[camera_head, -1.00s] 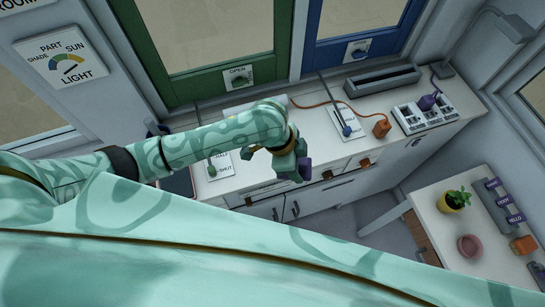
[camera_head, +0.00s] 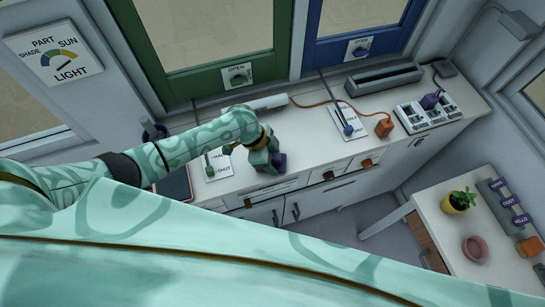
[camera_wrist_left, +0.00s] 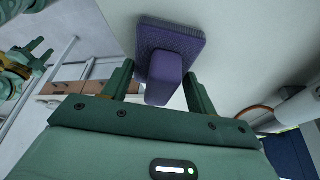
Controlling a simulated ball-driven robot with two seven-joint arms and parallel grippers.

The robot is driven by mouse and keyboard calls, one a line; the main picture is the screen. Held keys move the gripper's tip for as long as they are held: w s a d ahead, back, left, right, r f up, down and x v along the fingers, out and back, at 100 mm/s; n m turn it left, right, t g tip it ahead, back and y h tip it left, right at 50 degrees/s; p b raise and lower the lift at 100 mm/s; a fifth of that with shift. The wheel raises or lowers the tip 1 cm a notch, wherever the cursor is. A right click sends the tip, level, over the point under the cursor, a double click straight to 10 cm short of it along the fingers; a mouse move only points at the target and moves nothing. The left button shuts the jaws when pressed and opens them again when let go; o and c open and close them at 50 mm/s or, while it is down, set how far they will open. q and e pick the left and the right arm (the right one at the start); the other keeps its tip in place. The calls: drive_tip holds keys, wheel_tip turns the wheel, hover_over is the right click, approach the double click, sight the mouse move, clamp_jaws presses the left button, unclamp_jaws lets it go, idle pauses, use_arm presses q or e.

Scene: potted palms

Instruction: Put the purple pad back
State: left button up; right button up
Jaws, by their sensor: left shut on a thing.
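The purple pad (camera_head: 280,162) is a flat square plate with a block-like grip. My left gripper (camera_head: 272,157) is shut on it at the white counter's front part. In the left wrist view the pad (camera_wrist_left: 175,38) has its grip between my two fingers, and its plate faces a pale surface. I cannot tell whether the plate touches that surface. My right gripper (camera_wrist_left: 40,58) shows at the left edge of the wrist view, its fingers apart and empty; it is not in the head view.
The white counter (camera_head: 308,140) holds a white cylinder (camera_head: 262,103), an orange block (camera_head: 384,127) on a cord, a blue-knobbed lever (camera_head: 347,130), a green-knobbed lever (camera_head: 227,149) and a switch strip (camera_head: 428,113). A desk (camera_head: 440,232) with a yellow plant pot (camera_head: 458,202) stands at right.

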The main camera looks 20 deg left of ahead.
use_arm(q)
drive_tip(key=o, duration=0.9)
drive_tip(key=p+v, duration=0.2)
drive_tip(key=v, duration=1)
drive_tip(key=shift+f, duration=0.1)
